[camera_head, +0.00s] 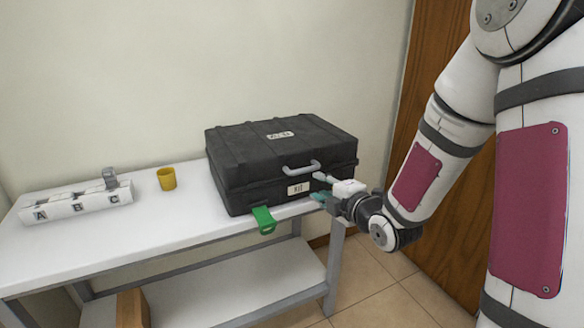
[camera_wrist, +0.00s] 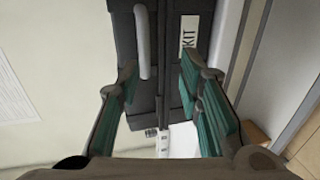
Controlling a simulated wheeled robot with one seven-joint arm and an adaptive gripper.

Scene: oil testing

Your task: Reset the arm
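My gripper (camera_head: 322,188) is at the front right of a closed black case (camera_head: 262,170), by its right end and close to the front face. In the wrist view my gripper (camera_wrist: 158,100) has its two green-padded fingers wide apart, with nothing between them. The case shows ahead in the wrist view (camera_wrist: 130,45), with its grey handle (camera_wrist: 143,42) and a white KIT label (camera_wrist: 189,36). I cannot tell whether a fingertip touches the case. My arm comes in from the right side of the head view.
The case stands on a white table (camera_head: 120,240). A green tag (camera_head: 263,219) hangs at the table's front edge. A yellow cup (camera_head: 166,179) and a white holder marked A, B, C (camera_head: 80,207) stand to the left. A wooden door (camera_head: 425,90) is behind my arm. A lower shelf (camera_head: 230,285) is below.

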